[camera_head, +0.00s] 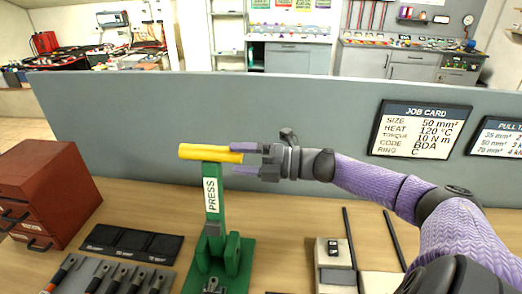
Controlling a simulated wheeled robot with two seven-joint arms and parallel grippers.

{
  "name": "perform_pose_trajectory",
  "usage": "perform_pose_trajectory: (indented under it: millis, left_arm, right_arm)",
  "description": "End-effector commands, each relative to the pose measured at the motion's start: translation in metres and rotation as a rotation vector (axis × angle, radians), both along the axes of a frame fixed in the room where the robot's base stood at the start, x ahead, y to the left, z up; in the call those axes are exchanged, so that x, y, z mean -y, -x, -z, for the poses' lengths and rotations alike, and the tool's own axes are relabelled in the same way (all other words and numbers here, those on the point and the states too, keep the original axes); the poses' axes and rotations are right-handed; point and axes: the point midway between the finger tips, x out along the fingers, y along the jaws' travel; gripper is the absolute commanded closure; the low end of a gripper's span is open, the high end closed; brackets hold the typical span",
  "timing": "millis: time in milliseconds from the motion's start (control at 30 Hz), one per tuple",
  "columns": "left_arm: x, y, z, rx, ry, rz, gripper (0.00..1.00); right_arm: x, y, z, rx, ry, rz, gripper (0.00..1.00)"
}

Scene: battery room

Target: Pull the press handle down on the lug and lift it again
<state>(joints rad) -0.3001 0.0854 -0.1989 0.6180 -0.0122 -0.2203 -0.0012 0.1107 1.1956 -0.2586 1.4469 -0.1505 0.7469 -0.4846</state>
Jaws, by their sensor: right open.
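The green press (212,210) stands upright on the bench, with a white PRESS label on its lever. Its yellow handle (205,152) lies crosswise at the top of the raised lever. My right gripper (240,159) comes in from the right with its fingers at the handle's right end, one finger above and one lower. It is open; I cannot tell if the fingers touch the handle. A small metal part, perhaps the lug (211,286), shows at the press base by the lower picture edge, partly cut off. My left gripper is out of view.
A red drawer cabinet (50,185) stands at the left. A dark mat (132,243) and a tray of several tools (105,276) lie left of the press. A pale block (334,254) and black cables (349,238) lie at the right. A grey panel (120,130) closes the back.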

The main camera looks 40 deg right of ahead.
Motion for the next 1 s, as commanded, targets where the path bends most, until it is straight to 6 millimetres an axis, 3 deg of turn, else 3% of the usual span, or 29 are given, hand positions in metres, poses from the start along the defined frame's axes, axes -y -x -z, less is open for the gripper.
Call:
perform_pose_trajectory:
  millis: [500, 933, 1000]
  left_arm:
    - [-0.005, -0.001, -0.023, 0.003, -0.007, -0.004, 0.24]
    - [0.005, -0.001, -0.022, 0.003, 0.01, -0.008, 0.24]
    - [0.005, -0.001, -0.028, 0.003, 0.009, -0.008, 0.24]
  right_arm:
    - [0.052, 0.061, -0.002, -0.001, 0.001, 0.0, 0.16]
    - [0.054, 0.064, 0.0, 0.0, 0.001, -0.001, 0.16]
    - [0.054, 0.064, -0.007, 0.001, 0.002, -0.001, 0.16]
